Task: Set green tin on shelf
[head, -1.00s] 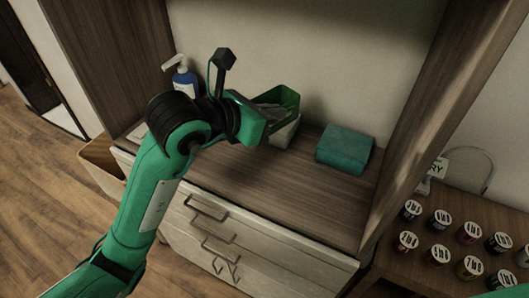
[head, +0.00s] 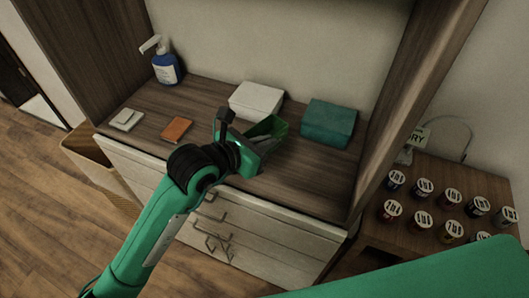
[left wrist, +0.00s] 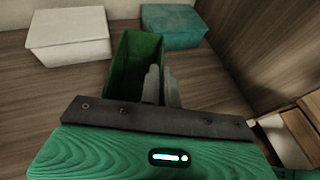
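The green tin (head: 268,128) is an open-topped dark green box, tilted in the head view, at the fingertips of my left gripper (head: 256,146). In the left wrist view the tin (left wrist: 124,72) opens toward the camera. The two fingers of my left gripper (left wrist: 161,86) are close together at its right wall, one inside and one outside, so the gripper looks shut on that wall. The tin appears above the wooden shelf surface (head: 310,178); the exact gap cannot be told. My right gripper is not in view.
A white box (head: 256,100) and a teal box (head: 328,122) stand at the back. A blue pump bottle (head: 165,66), an orange item (head: 176,130) and a small white item (head: 127,119) are left. Several small jars (head: 424,187) stand on the right table. Front shelf surface is clear.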

